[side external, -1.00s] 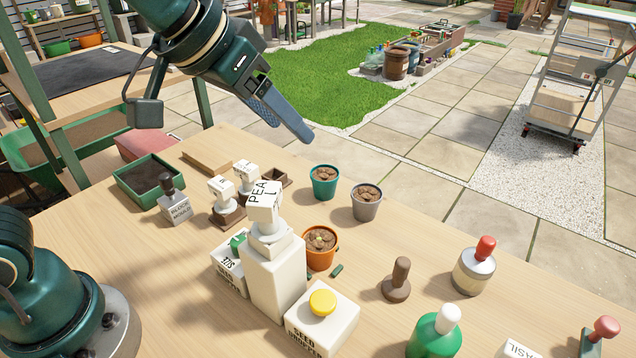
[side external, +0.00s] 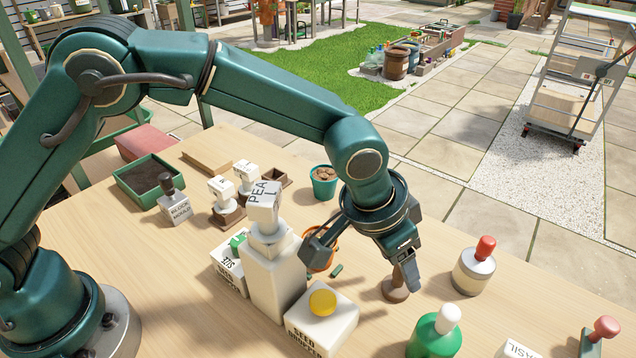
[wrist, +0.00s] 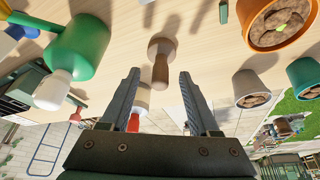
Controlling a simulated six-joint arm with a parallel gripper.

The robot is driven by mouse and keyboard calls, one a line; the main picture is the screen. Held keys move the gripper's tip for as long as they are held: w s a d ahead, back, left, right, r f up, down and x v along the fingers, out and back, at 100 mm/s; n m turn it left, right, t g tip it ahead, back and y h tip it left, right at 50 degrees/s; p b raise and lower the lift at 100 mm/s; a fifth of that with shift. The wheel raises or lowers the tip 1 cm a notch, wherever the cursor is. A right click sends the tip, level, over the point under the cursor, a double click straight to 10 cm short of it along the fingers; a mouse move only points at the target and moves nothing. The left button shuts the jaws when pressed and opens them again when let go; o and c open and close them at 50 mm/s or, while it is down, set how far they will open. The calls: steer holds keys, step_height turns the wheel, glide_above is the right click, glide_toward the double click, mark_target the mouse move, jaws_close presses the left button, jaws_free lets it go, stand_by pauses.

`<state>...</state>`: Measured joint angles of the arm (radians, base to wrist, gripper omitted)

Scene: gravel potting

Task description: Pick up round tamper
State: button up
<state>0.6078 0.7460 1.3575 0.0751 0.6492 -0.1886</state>
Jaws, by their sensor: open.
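The round tamper (side external: 394,287) is a brown wooden piece with a round foot and an upright handle. It stands on the table, its upper handle hidden behind my gripper in the side view. In the wrist view the tamper (wrist: 161,60) appears between and beyond the two fingers, and no finger visibly touches it. My gripper (wrist: 158,85) is open and empty, its fingers spread to either side of the tamper's line. In the side view my gripper (side external: 412,285) is just above and beside the handle.
A seed dropper box (side external: 335,335) with a yellow knob and a white block with a PEA stamp (side external: 265,205) stand to the left. An orange pot (wrist: 280,25) is close by. A green bottle (side external: 432,340) and a red-topped container (side external: 474,272) stand to the right.

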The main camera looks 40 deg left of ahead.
steer(key=shift+x, duration=1.5)
jaws_close()
step_height(320, 180, up, 10)
steer(key=shift+r, duration=0.1)
